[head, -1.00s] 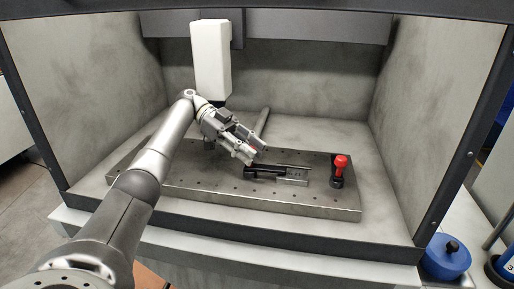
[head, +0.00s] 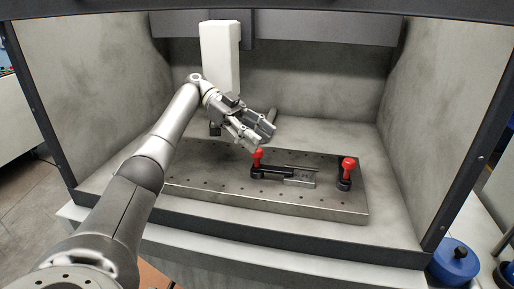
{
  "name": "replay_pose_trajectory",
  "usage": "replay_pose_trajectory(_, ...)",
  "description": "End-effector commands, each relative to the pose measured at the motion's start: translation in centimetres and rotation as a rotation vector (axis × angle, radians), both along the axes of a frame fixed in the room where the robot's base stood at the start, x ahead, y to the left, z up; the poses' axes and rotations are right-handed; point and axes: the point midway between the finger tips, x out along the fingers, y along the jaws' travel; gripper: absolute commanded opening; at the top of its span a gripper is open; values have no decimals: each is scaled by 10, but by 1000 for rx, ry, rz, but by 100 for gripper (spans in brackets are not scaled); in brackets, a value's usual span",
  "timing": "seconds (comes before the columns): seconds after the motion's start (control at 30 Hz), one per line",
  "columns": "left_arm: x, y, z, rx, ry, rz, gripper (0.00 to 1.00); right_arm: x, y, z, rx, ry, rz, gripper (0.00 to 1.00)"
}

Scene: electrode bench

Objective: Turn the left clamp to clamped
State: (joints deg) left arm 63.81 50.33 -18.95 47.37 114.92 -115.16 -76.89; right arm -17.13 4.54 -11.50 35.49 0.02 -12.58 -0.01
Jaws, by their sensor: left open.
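The left clamp has a red handle (head: 257,157) that stands about upright on a black base, at the left end of a dark fixture (head: 285,174) on the metal plate. My left gripper (head: 262,137) is open and empty, just above and behind the red handle, apart from it as far as I can see. The right clamp, also with a red upright handle (head: 347,165), stands near the plate's right end. My right gripper is not in the picture.
The perforated metal plate (head: 220,196) lies inside a grey walled enclosure. A white machine head (head: 221,55) hangs behind my left arm. A blue round container (head: 454,262) stands outside at lower right. The plate's front left is clear.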

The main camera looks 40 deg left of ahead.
Motion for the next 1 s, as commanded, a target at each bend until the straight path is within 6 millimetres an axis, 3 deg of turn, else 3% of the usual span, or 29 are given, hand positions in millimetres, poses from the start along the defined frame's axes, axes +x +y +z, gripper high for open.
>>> replay_pose_trajectory(0.1,0,1,24,2,-3,1,46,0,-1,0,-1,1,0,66)
replay_pose_trajectory(0.33,0,1,48,1,0,1,46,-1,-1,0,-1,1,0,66)
replay_pose_trajectory(1.0,0,0,53,1,2,1,46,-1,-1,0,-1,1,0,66)
